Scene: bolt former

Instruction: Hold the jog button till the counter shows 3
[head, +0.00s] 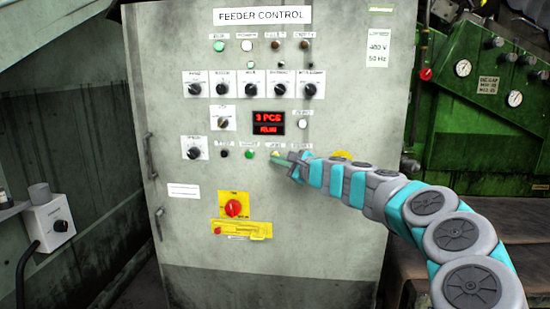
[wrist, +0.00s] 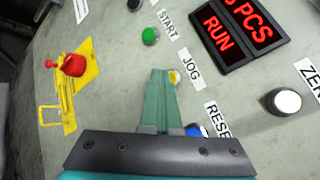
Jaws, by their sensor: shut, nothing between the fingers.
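The jog button is a small yellow button, partly hidden behind my fingertips in the wrist view (wrist: 175,77), beside the JOG label (wrist: 190,68). My gripper (wrist: 161,76) is shut and empty, its green fingers pointing at the panel with their tips over the button's left part. In the head view my gripper (head: 276,161) is also at this button; whether it is pressed in cannot be told. The counter (head: 268,118) reads 3 PCS in red, with RUN in red below. In the wrist view the counter (wrist: 240,30) is cut off at the top.
The green start button (wrist: 150,36) and a blue button (wrist: 195,130) by the RESET label flank the jog button. A white button (wrist: 284,102) is at right.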

